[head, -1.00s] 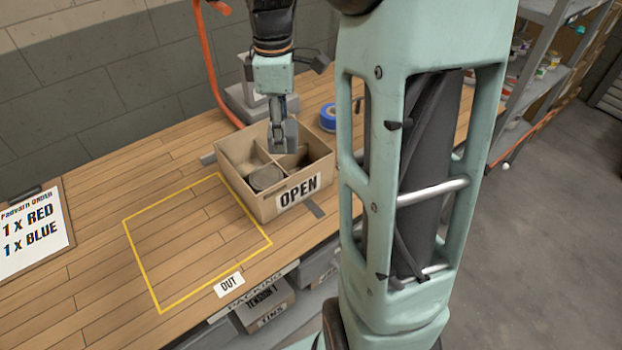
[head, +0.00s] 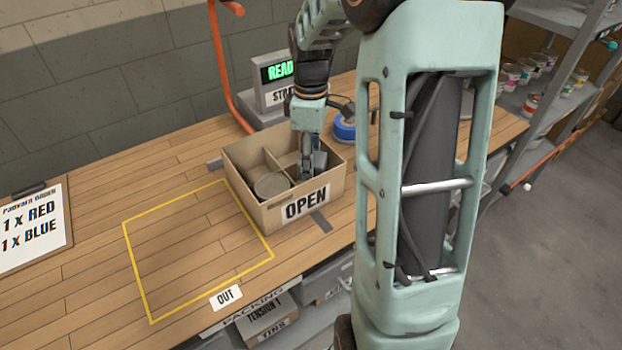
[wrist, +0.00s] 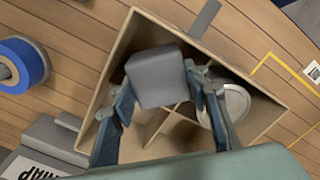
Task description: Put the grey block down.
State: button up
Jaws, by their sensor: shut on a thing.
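The grey block (wrist: 155,77) is between the two fingers of my gripper (wrist: 160,98) in the wrist view, and the fingers are shut on it. In the head view my gripper (head: 307,168) reaches down into the right part of the open cardboard box (head: 290,215), with the grey block (head: 320,161) at its fingertips. The box has dividers and an OPEN label on its front. Whether the block touches the box floor cannot be told.
A round tin (head: 271,185) stands in another compartment; its lid also shows in the wrist view (wrist: 236,102). A blue tape roll (head: 344,128) lies behind the box. The yellow OUT square (head: 197,250) on the bench is empty.

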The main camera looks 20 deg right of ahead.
jog(key=shift+f, duration=3)
jog(key=shift+f, duration=0.1)
jog(key=o, duration=0.4)
jog(key=shift+f+b, duration=0.1)
jog(key=shift+b, duration=0.2)
jog(key=shift+o, duration=0.8)
jog(key=shift+r, duration=0.35)
notch_tip(320, 180, up, 12)
jog(key=shift+f+p, duration=0.1)
jog(key=shift+p, duration=0.45)
